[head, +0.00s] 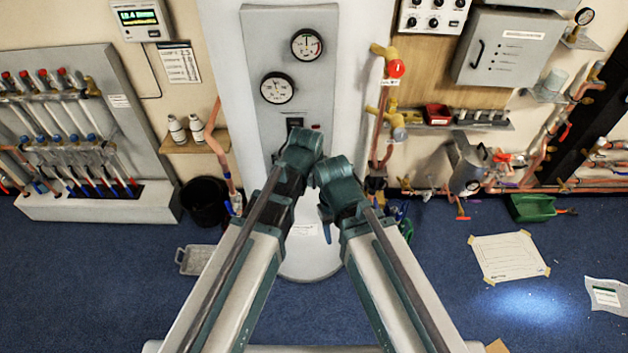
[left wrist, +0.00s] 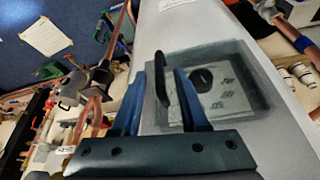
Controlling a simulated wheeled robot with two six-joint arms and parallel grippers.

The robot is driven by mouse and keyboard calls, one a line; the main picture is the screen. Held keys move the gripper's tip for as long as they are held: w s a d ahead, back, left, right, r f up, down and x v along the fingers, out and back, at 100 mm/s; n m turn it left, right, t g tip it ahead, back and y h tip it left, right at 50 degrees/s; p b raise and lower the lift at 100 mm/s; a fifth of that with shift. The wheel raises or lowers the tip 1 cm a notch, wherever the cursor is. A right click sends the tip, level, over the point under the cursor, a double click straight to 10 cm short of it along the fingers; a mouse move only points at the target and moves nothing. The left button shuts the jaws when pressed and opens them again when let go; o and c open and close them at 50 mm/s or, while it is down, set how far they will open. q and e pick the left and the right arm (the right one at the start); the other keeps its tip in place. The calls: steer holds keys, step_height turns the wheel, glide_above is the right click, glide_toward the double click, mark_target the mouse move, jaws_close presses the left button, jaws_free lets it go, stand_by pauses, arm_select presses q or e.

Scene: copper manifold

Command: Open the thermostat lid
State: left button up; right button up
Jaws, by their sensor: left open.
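The thermostat (left wrist: 202,78) shows in the left wrist view as a light plate with a round black dial, inside a grey box on a white panel. A grey, seemingly see-through lid (left wrist: 255,72) appears to lie over it. A black upright handle (left wrist: 162,80) stands at the box's left side. My left gripper (left wrist: 160,74) is open, with one blue finger on each side of the handle in the picture; I cannot tell whether they touch it. In the head view my arms hide the thermostat. My right gripper is not clearly visible.
The white column (head: 225,50) carries a grey plate with two round gauges (head: 306,44). Brass valves and copper pipes (head: 380,105) run close to its right. A shelf with white bottles (head: 178,130) is at its left. My two arms are close together in front of the column.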

arm_select(q)
jaws_close()
stand_by(1.4)
